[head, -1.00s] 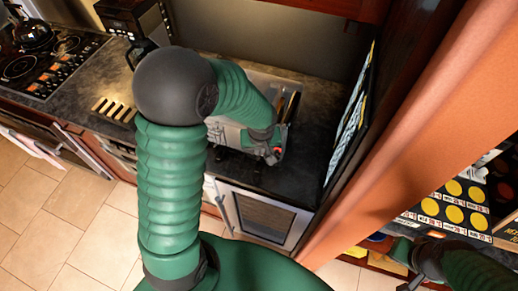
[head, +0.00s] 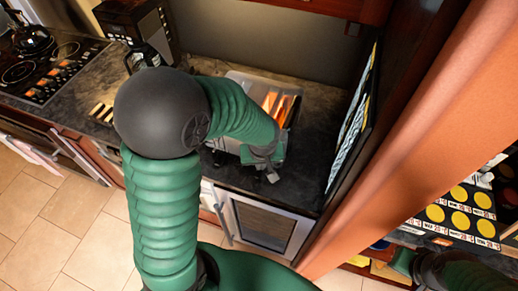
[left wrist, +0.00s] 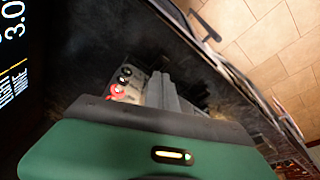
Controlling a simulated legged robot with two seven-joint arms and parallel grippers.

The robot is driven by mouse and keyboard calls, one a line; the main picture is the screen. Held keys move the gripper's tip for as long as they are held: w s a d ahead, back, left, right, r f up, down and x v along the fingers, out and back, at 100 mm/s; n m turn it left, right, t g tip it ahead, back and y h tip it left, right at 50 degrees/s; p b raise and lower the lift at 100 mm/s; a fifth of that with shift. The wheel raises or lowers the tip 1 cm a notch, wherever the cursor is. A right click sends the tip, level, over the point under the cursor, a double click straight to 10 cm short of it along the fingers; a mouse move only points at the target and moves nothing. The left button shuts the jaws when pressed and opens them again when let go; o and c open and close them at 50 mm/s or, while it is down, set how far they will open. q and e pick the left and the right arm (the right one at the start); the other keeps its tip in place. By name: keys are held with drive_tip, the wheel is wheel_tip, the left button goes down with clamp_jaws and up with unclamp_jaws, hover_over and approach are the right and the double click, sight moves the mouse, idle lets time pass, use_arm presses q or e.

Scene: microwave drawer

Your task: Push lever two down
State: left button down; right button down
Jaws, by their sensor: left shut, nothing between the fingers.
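A metal toaster (head: 244,80) stands on the dark counter, with orange glow in its slots. My left gripper (head: 271,176) is shut and empty at the toaster's near side, low by the counter. In the left wrist view, its grey fingers (left wrist: 163,90) point at the toaster front, beside a red-ringed control (left wrist: 117,90) and a dark round knob (left wrist: 125,73). The levers cannot be made out; my arm and gripper cover much of the toaster front. Whether the fingers touch a lever cannot be told. My right arm shows at the lower right, with its fingertips out of frame.
A coffee maker (head: 137,22) and a stove (head: 45,65) stand to the left. A glass-front appliance (head: 262,222) sits below the counter. Bare counter (head: 315,150) lies right of the toaster.

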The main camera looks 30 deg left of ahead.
use_arm(q)
drive_tip(key=v, duration=1.6)
drive_tip(key=shift+s+r, duration=0.1)
drive_tip(key=s+d+f+m+h+b, duration=0.1)
drive_tip(key=f+m, duration=0.3)
drive_tip(key=f, duration=0.4)
drive_tip(key=s+d+f+m+b, duration=0.2)
drive_tip(key=s+f+m, duration=0.1)
drive_tip(key=f, duration=0.5)
drive_tip(key=shift+f+m+h+b, duration=0.3)
drive_tip(key=shift+f+m+h, duration=0.1)
